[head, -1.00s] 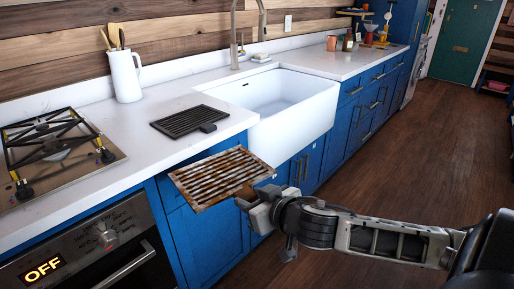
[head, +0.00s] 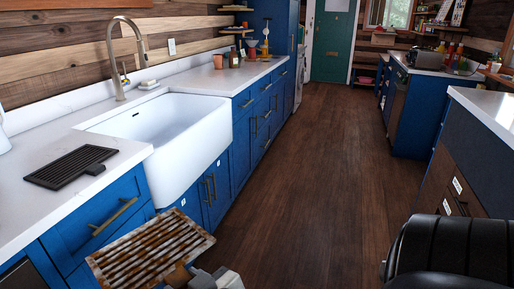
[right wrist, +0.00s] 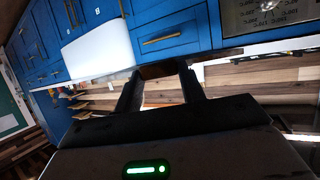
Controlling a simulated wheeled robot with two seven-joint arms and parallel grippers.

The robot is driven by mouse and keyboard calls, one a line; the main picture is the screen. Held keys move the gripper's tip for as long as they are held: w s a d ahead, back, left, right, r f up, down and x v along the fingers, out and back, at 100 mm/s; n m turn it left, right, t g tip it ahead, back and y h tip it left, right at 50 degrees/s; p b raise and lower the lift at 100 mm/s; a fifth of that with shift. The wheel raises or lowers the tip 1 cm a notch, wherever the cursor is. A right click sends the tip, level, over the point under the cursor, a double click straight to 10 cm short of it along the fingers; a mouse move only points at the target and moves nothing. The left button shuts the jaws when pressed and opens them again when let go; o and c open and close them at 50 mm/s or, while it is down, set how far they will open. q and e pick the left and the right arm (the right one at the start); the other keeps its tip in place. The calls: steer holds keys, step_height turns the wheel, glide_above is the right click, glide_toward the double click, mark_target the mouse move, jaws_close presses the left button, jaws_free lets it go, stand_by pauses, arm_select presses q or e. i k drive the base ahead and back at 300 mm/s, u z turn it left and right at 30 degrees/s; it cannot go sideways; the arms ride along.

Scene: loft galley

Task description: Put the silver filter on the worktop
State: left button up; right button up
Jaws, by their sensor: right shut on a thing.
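A slatted silver filter (head: 150,248), heavily stained rusty brown, is in the lower left of the head view, in front of the blue cabinets and apart from the worktop (head: 112,138). My right gripper (head: 190,277) is shut on its near right edge and holds it tilted in the air. The gripper is partly cut off by the bottom of the picture. In the right wrist view, the two fingers (right wrist: 160,88) close on a dark brown edge of the filter (right wrist: 162,70). My left gripper is not in view.
A dark slatted filter (head: 72,166) lies on the worktop left of the white sink (head: 165,135). White worktop is bare around it. A tall tap (head: 113,62) stands behind the sink. An island counter (head: 485,108) stands at the right, with open wooden floor (head: 320,180) between.

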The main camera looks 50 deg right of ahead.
mark_target(220, 82)
steer(key=z, duration=2.35)
steer(key=i, duration=5.05)
steer(key=u, duration=1.75)
